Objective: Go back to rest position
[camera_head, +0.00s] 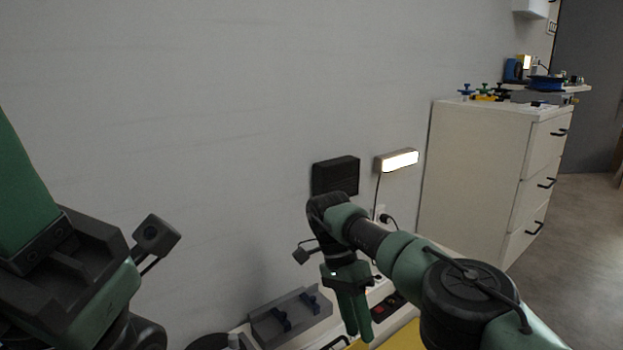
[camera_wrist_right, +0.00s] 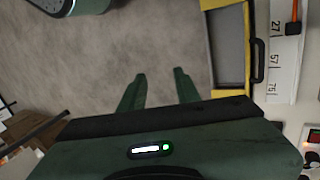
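My right arm comes in from the lower right in the head view and bends down at the wrist. My right gripper (camera_head: 358,336) points down near the low surface by the wall. In the right wrist view my right gripper (camera_wrist_right: 157,72) shows two green fingers standing apart, with only grey floor behind the gap. It is open and empty. My left arm shows at the left edge of the head view, with its small camera block. The left gripper's fingers do not show.
A grey tray (camera_head: 290,318) stands on the low surface by the wall. A yellow case (camera_wrist_right: 252,80) shows at right in the wrist view. A white drawer cabinet (camera_head: 478,180) stands at right with several items on top. A lit lamp (camera_head: 400,160) hangs on the wall.

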